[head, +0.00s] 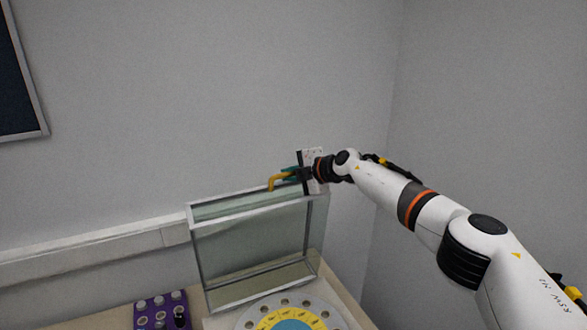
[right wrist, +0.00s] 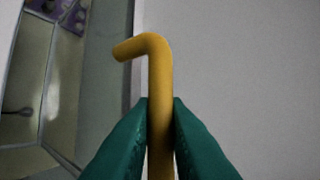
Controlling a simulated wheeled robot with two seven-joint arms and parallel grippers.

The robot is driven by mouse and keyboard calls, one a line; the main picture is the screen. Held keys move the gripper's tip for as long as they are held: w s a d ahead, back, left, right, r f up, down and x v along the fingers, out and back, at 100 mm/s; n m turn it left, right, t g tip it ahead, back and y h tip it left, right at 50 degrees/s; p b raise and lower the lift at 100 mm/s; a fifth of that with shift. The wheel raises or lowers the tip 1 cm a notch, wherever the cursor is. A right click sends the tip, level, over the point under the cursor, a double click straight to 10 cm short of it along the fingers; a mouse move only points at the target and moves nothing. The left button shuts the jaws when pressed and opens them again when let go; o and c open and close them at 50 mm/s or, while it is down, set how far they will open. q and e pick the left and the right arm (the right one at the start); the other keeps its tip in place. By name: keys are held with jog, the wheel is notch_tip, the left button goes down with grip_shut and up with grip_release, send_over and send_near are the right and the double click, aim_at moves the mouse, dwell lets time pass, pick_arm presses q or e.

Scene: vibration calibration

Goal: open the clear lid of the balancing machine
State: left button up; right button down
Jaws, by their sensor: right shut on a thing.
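The clear lid (head: 250,242) of the balancing machine stands raised, nearly upright, behind the machine's round dial plate (head: 290,312). It has grey edges and see-through panels. My right gripper (head: 284,174) is at the lid's upper right edge, its green fingers shut on a yellow bent handle (head: 271,184). In the right wrist view the handle (right wrist: 157,60) is pinched between both green fingertips (right wrist: 160,105), its bent end pointing left. Where the handle joins the lid is hidden. My left gripper is not in view.
A purple block (head: 148,314) with several round pieces sits on the table left of the machine. A pale wall rail (head: 90,250) runs behind on the left. The wall is close behind the lid, and the corner is to the right.

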jog(key=shift+f, duration=0.3)
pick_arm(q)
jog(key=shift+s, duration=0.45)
pick_arm(e)
jog(key=shift+s, duration=0.1)
jog(key=c, duration=1.4)
grip_release()
jog(key=shift+c, duration=0.2)
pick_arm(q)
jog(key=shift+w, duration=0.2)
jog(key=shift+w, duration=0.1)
pick_arm(e)
jog(key=shift+r, duration=0.1)
